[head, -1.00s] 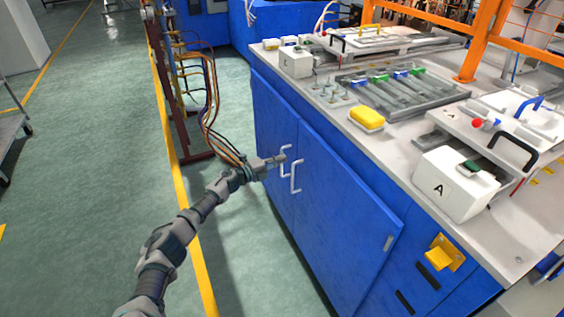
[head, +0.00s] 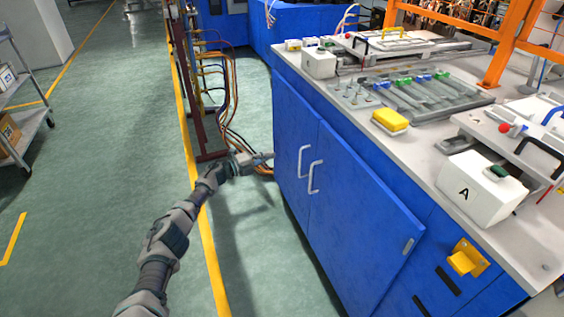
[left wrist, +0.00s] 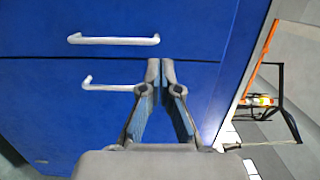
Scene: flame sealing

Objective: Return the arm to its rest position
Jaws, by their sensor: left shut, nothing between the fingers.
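My left gripper (head: 264,156) is shut and empty in the head view. It is in front of the left part of the blue cabinet (head: 361,212), to the left of its two white door handles. In the left wrist view the fingers of my left gripper (left wrist: 160,66) meet at their tips. The blue cabinet doors (left wrist: 40,85) fill most of that view, with one white handle (left wrist: 114,39) above the fingertips and another beside them. I cannot tell the gap between the fingers and the doors. My right gripper is not in view.
The worktop carries a white box marked A (head: 479,188), a yellow sponge-like block (head: 390,121) and a grey rack (head: 425,95). A yellow bracket (head: 467,258) sticks out of the cabinet. Cables (head: 231,95) hang behind my gripper. A grey cart (head: 30,125) stands far left. Green floor is clear between.

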